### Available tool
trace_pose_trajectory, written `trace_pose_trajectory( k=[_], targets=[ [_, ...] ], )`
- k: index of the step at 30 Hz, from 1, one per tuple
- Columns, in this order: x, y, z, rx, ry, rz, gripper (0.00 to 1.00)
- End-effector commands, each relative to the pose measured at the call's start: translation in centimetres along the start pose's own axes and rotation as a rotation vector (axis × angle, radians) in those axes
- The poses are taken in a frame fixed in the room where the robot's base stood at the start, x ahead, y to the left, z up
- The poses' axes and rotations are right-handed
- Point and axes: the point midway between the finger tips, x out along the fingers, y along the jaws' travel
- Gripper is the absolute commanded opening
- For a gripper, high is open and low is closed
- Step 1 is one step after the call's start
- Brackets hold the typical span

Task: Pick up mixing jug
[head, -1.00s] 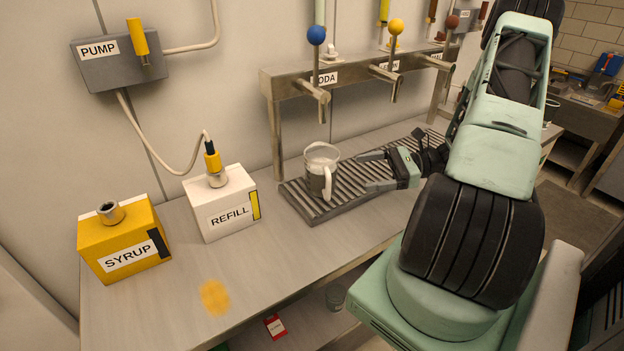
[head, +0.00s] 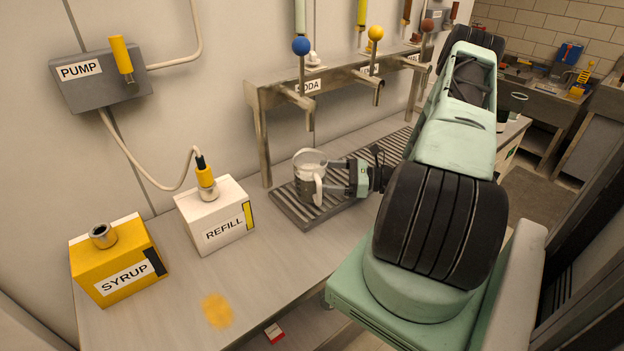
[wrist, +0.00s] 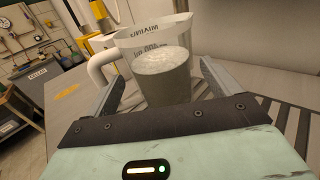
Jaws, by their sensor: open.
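The mixing jug (head: 309,172) is a clear jug with a pale handle, standing upright on the slatted drip tray (head: 290,208) under the taps. In the wrist view the jug (wrist: 163,75) holds a greyish, frothy-topped liquid, and its handle is on the left. My gripper (head: 335,178) is open, low at the right side of the jug. In the wrist view its two fingers (wrist: 163,92) stand on either side of the jug, with gaps visible. The far fingertip is partly hidden behind the jug in the head view.
A tap rack (head: 335,85) with coloured knobs stands behind the tray. A white REFILL box (head: 215,218) with a hose and a yellow SYRUP box (head: 115,265) stand to the left. A yellow spill (head: 217,311) marks the counter front. The counter between boxes and tray is clear.

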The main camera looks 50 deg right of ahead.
Motion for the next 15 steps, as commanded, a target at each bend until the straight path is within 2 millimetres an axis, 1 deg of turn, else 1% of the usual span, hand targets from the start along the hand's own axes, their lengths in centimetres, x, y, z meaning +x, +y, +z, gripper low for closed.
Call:
trace_pose_trajectory(
  k=[1,6,11,15],
  targets=[
    [0.5,0.0,0.1,0.002,0.0,0.001,0.89],
    [1.5,0.0,0.2,0.0,-0.001,0.001,0.89],
    [4.0,0.0,0.6,0.002,-0.001,0.003,0.89],
    [5.6,0.0,0.3,0.0,0.0,0.001,0.89]
  ],
)
